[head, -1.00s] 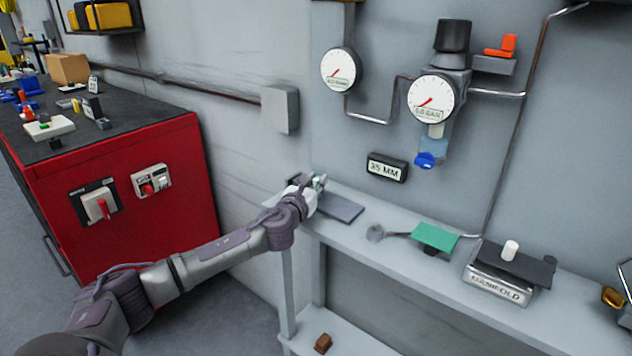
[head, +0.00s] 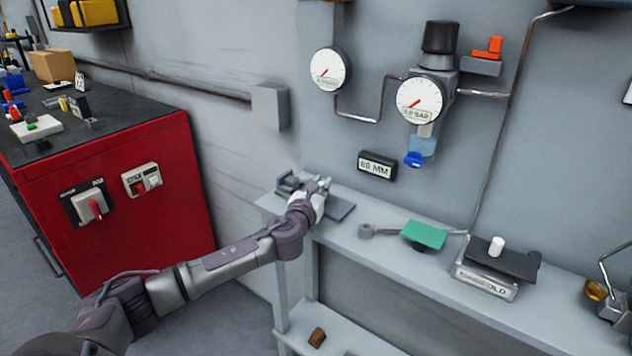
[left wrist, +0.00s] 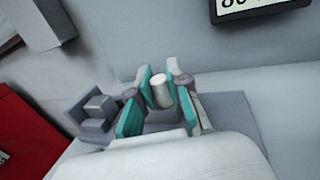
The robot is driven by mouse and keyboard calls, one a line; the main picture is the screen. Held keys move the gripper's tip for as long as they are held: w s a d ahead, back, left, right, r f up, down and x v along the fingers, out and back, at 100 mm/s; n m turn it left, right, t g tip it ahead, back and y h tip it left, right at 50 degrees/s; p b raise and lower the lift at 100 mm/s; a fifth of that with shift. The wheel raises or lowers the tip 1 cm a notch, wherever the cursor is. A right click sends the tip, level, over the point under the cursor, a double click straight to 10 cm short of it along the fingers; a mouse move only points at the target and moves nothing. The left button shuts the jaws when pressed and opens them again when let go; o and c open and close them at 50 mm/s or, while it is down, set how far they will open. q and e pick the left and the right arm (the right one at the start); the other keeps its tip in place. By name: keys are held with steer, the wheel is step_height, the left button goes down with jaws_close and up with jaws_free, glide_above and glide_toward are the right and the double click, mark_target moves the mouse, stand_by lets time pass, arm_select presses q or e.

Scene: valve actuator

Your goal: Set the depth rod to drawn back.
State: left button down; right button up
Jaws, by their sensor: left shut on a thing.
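My left gripper (head: 322,186) is at the left end of the wall shelf, above a dark grey base plate (head: 341,211). In the left wrist view its teal-padded fingers (left wrist: 160,95) are shut around a pale, round-topped knob (left wrist: 161,91), which I take to be the depth rod's handle. The fingers hide most of the rod. A grey end block (left wrist: 98,112) stands to the left of the fingers. A display (head: 377,166) on the wall above seems to read about 80 MM; its digits are blurred. My right gripper is out of view.
On the shelf (head: 385,258), a green plate (head: 424,234) and the manifold block (head: 487,279) stand to the right. Gauges (head: 330,69) and pipes are on the wall above. A red cabinet (head: 120,215) stands to the left.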

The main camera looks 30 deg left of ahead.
arm_select(q)
steer(key=c, duration=1.1)
jaws_free()
steer(key=shift+d, duration=0.35)
steer(key=shift+a, duration=0.1)
steer(key=shift+s, duration=0.2)
steer(key=s+d, duration=0.2)
steer(key=s, duration=0.9)
steer(key=shift+s+d, duration=0.15)
steer(key=shift+s, duration=0.05)
